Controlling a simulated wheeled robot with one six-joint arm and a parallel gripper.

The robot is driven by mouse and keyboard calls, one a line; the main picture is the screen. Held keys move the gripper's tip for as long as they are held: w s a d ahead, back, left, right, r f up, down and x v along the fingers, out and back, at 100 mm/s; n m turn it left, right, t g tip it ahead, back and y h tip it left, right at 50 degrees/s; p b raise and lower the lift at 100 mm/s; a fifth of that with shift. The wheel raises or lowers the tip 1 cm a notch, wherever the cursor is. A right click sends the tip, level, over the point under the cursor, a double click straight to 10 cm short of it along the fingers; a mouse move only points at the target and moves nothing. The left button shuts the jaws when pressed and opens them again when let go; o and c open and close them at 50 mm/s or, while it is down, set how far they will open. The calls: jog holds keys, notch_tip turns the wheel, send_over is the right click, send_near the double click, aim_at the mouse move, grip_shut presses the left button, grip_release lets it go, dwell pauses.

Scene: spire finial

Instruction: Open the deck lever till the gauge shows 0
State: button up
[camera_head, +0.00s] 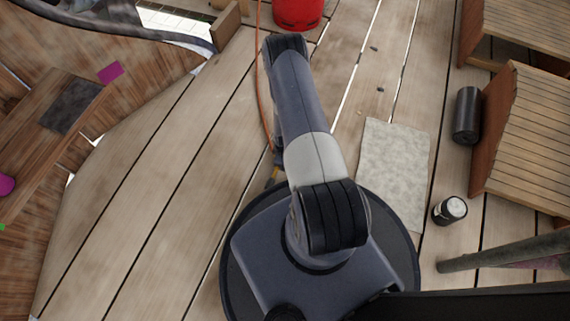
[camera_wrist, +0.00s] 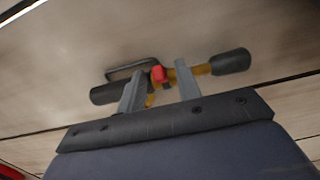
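In the wrist view, the deck lever appears to be the yellow bar (camera_wrist: 197,70) with a black grip (camera_wrist: 231,62) at its right end. A red part (camera_wrist: 158,74) and a dark cylinder with a black loop handle (camera_wrist: 108,92) lie to its left. My gripper (camera_wrist: 161,72) is open, with its fingers apart on either side of the red part; whether a finger touches the bar I cannot tell. In the head view, a small yellow piece (camera_head: 273,176) shows beside my arm, which hides most of that spot. No gauge reading can be made out.
An orange hose (camera_head: 262,95) runs along the planks to a red bucket (camera_head: 297,12). A grey mat (camera_head: 394,172), a black cylinder (camera_head: 467,115), a can (camera_head: 450,210) and slatted wooden furniture (camera_head: 525,135) stand at right. The planks at left are clear.

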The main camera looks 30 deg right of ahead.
jog(key=shift+f, duration=0.35)
jog(key=shift+c, duration=0.4)
grip_shut()
